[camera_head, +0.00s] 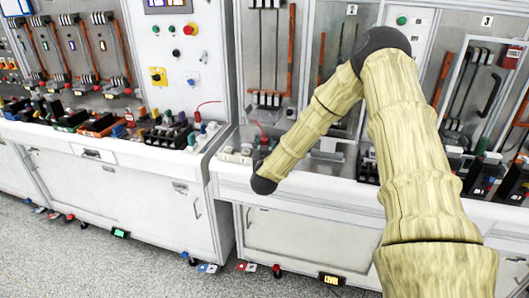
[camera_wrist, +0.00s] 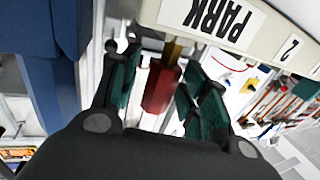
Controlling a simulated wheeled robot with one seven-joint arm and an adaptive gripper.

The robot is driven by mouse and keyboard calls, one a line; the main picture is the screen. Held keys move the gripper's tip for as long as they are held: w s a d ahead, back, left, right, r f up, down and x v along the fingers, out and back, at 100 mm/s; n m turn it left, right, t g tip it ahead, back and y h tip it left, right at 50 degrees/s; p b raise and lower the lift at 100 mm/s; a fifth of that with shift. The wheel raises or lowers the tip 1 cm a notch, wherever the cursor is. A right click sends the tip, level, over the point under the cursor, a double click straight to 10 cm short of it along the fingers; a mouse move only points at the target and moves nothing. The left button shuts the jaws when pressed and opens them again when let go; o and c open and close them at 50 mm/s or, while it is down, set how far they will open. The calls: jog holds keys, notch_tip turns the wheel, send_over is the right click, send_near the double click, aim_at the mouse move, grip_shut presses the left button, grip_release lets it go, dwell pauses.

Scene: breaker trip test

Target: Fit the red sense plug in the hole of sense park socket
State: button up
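In the wrist view the red sense plug (camera_wrist: 162,88) is between the two green-padded fingers of my gripper (camera_wrist: 165,78). A brass-coloured pin (camera_wrist: 172,51) shows at its upper end, close to a pale block marked PARK (camera_wrist: 218,22). The hole is not visible, so I cannot tell whether the pin is in it. A narrow light gap shows left of the plug, and the right finger is close to it. Whether the pads touch the plug is unclear. In the head view my gripper is hidden beyond my arm, and the plug cannot be made out.
A dark blue upright part (camera_wrist: 40,75) stands close on the left in the wrist view. In the head view the white bench (camera_head: 310,195) has grey cabinets behind it, with rods and switches. Another bench at left holds several coloured parts (camera_head: 100,123). The grey floor (camera_head: 80,265) in front is mostly clear.

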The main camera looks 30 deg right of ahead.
grip_shut()
jog(key=shift+r+b, duration=0.65)
jog(key=shift+r, duration=0.55)
jog(key=r+b+v, duration=0.2)
jog(key=b+v, duration=0.2)
jog(key=v, duration=1.1)
notch_tip(320, 180, up, 4)
jog(key=m+g+h+p, duration=0.5)
jog(key=g+h+p, duration=0.1)
jog(key=p, duration=0.5)
send_over(265, 138)
jog(key=s, duration=0.1)
jog(key=shift+a+f, duration=0.15)
jog(key=shift+f, duration=0.05)
jog(key=shift+w+f+m+g+p, duration=0.15)
jog(key=shift+w+m+g+p, duration=0.2)
jog(key=shift+w+m+g, duration=0.2)
